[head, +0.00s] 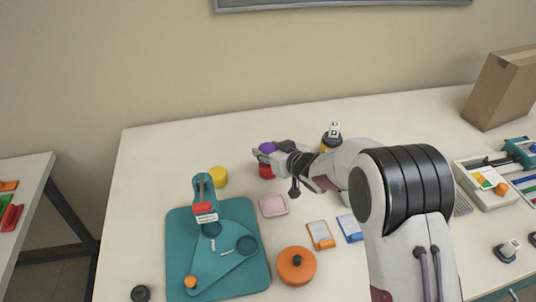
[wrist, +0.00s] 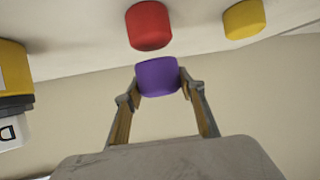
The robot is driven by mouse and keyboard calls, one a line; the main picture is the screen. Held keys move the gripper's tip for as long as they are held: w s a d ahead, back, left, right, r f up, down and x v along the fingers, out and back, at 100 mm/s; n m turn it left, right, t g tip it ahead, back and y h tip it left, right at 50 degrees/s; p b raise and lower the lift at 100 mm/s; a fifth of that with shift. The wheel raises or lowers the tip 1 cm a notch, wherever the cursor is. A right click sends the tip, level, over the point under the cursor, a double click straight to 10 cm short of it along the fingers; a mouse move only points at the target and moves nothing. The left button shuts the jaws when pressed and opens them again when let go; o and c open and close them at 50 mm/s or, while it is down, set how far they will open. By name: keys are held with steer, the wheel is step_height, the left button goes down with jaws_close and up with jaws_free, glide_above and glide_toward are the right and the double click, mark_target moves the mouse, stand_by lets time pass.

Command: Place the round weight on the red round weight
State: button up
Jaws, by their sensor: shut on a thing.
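A purple round weight (wrist: 157,77) is held between the two fingertips of my gripper (wrist: 158,88) in the wrist view, which looks upside down. The red round weight (wrist: 149,25) stands on the table just beyond it, and a narrow gap shows between the two. In the head view my gripper (head: 261,155) points left, with the purple weight (head: 267,147) at its tips.
A yellow round weight (head: 218,177) stands to the left, behind a teal board (head: 182,230) with a lever device. A pink dish (head: 273,205) and an orange round pot (head: 296,266) are nearer. A yellow object with a white tag (head: 332,138) stands right of my gripper.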

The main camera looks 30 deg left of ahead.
steer(key=shift+f, duration=0.85)
steer(key=shift+f, duration=0.15)
steer(key=o, duration=1.4)
steer(key=shift+s+d+r, duration=0.1)
steer(key=shift+d+r, duration=0.15)
steer(key=shift+r, duration=0.05)
steer(key=shift+v, duration=5.65)
steer(key=shift+f, duration=0.1)
